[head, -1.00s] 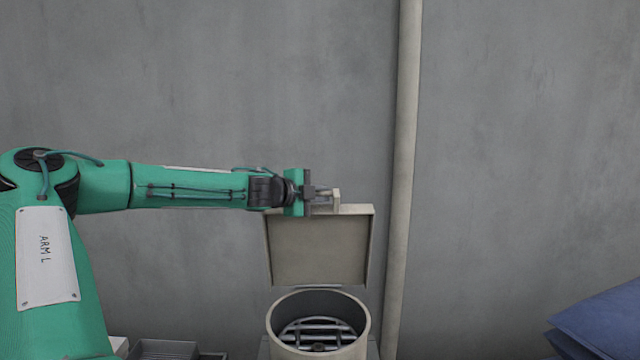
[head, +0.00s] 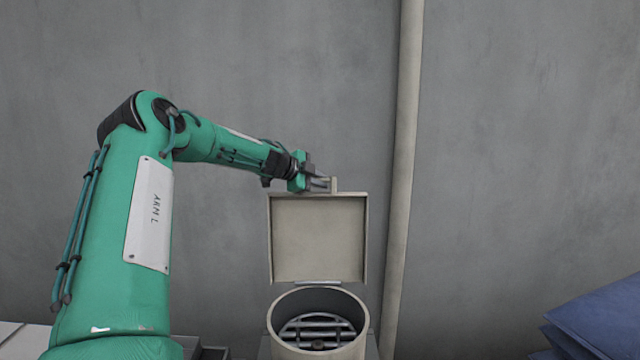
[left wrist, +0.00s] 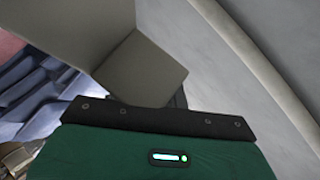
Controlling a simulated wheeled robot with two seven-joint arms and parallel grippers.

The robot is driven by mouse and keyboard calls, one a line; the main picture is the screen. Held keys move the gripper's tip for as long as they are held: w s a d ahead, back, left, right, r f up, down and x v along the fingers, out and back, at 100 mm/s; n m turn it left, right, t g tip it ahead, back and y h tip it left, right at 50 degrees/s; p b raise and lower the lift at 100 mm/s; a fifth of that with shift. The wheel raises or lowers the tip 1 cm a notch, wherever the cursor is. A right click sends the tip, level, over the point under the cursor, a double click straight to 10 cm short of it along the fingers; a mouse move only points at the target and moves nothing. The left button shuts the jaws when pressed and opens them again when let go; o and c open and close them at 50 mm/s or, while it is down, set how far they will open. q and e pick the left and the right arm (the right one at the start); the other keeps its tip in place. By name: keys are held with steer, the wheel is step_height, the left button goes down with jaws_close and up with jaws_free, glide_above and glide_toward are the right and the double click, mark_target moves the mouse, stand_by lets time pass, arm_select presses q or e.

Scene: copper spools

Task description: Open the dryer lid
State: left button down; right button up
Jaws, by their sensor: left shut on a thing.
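The dryer lid (head: 318,238) is a beige square panel standing up behind the dryer's round opening, hinged at its lower edge. The dryer (head: 273,322) is a beige cylinder with its mouth uncovered and metal bars inside. My left gripper (head: 322,184) is at the lid's top edge, shut on the lid's small handle (head: 335,184). In the left wrist view a beige panel (left wrist: 140,70), which looks like part of the lid, lies just beyond the gripper's dark edge; the fingertips are hidden there. My right gripper is not in view.
A grey wall stands behind the dryer, with a vertical beige pipe (head: 402,170) close to the lid's right. Blue folded-looking items (head: 600,320) sit at the lower right. Grey trays (head: 213,353) lie at the lower left, partly behind my left arm.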

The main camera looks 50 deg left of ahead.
arm_select(q)
steer(key=shift+w+a, duration=0.5)
steer(key=shift+a, duration=0.1)
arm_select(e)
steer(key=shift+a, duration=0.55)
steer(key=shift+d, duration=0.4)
arm_select(q)
steer(key=c, duration=1.5)
jaws_free()
steer(key=shift+o, duration=0.2)
steer(key=shift+s, duration=0.15)
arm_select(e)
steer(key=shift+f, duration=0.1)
